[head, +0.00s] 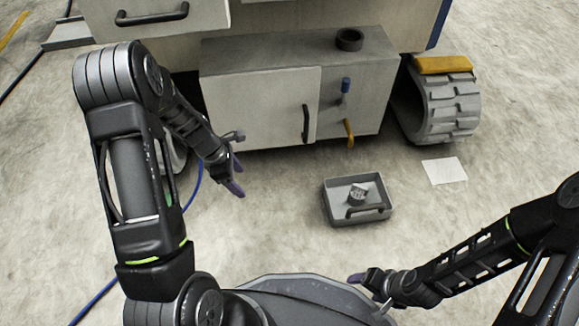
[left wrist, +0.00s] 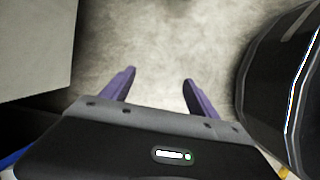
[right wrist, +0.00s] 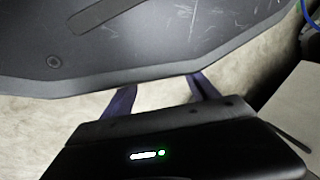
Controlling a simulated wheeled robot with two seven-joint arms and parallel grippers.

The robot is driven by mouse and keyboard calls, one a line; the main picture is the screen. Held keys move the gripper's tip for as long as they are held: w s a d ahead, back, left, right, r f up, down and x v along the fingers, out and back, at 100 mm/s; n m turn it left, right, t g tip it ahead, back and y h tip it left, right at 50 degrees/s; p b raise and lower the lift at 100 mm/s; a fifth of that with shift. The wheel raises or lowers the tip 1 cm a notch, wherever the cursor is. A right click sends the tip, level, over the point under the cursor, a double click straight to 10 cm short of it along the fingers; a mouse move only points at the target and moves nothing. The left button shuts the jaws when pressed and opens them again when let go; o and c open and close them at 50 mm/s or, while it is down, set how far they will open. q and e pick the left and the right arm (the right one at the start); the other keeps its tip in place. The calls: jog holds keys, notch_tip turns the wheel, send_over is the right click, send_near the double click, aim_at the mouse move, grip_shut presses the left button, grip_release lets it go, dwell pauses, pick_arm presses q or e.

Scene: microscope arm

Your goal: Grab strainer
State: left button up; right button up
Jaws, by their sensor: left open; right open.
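A small grey part, which looks like the strainer (head: 358,194), sits inside a grey tray (head: 375,217) on the floor, right of centre in the head view. My left gripper (head: 237,178) is open and empty in front of the cabinet, left of the tray and apart from it. Its purple fingers also show spread in the left wrist view (left wrist: 158,85). My right gripper (head: 358,282) is low in the head view, below the tray and beside my base. In the right wrist view its fingers (right wrist: 160,90) are apart with nothing between them, their tips partly hidden by my base.
A dark ring (head: 349,39) is on top. A tracked wheel (head: 440,105) and a white sheet (head: 444,170) are to the right.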

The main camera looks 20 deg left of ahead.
pick_arm(q)
jog(key=s+d+f+m, duration=0.3)
jog(key=s+d+m, duration=0.2)
jog(key=d+m, duration=0.2)
jog(key=s+d+f+m, duration=0.3)
jog(key=s+d+m, duration=0.2)
jog(key=d+m, duration=0.2)
jog(key=s+d+f+m+h, duration=0.1)
jog(key=s+d+m, duration=0.4)
jog(key=d, duration=0.6)
jog(key=shift+f+m, duration=0.9)
jog(key=shift+m, duration=0.3)
jog(key=shift+d, duration=0.1)
jog(key=shift+c, duration=0.4)
